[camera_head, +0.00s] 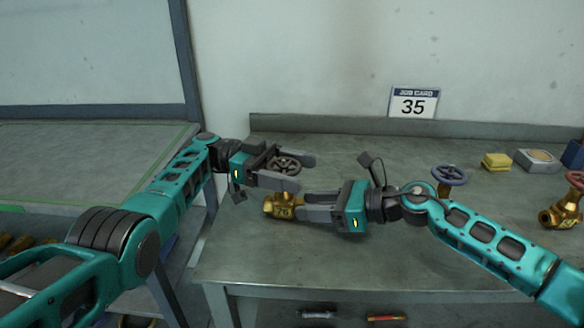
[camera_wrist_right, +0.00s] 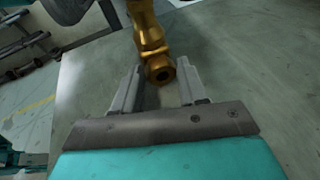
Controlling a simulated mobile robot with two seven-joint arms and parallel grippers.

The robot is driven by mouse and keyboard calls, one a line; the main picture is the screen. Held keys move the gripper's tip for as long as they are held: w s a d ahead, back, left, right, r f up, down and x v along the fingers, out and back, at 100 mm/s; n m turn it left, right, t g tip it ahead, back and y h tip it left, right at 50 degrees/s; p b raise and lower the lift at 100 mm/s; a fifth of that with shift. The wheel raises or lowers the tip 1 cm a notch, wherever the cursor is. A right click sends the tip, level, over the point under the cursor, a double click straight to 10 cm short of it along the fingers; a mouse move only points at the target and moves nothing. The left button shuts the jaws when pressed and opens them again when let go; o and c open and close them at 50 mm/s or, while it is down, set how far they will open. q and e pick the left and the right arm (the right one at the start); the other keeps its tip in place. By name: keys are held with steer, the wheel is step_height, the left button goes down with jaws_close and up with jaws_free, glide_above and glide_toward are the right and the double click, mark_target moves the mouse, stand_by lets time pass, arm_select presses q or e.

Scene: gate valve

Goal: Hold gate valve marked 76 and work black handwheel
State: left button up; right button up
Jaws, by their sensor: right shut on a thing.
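The brass gate valve (camera_head: 283,206) stands near the left end of the bench, with a dark number plate on its body that seems to read 76. Its black handwheel (camera_head: 286,165) sits above it. My right gripper (camera_head: 308,207) is shut on the valve body from the right. In the right wrist view the brass valve (camera_wrist_right: 152,40) has its open pipe end between the fingertips (camera_wrist_right: 158,74). My left gripper (camera_head: 292,171) is at wheel height, its fingers spread on either side of the handwheel. Contact with the rim cannot be told.
A blue-wheeled valve (camera_head: 450,175) stands behind my right arm. Another brass valve (camera_head: 563,213) with a red wheel is at the far right. A yellow block (camera_head: 496,161) and a pale box (camera_head: 537,160) lie at the back. A job card (camera_head: 413,103) reads 35.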

mark_target(293, 168)
arm_select(q)
steer(key=shift+o, duration=1.2)
steer(key=shift+w+r, duration=0.1)
step_height(293, 168, up, 10)
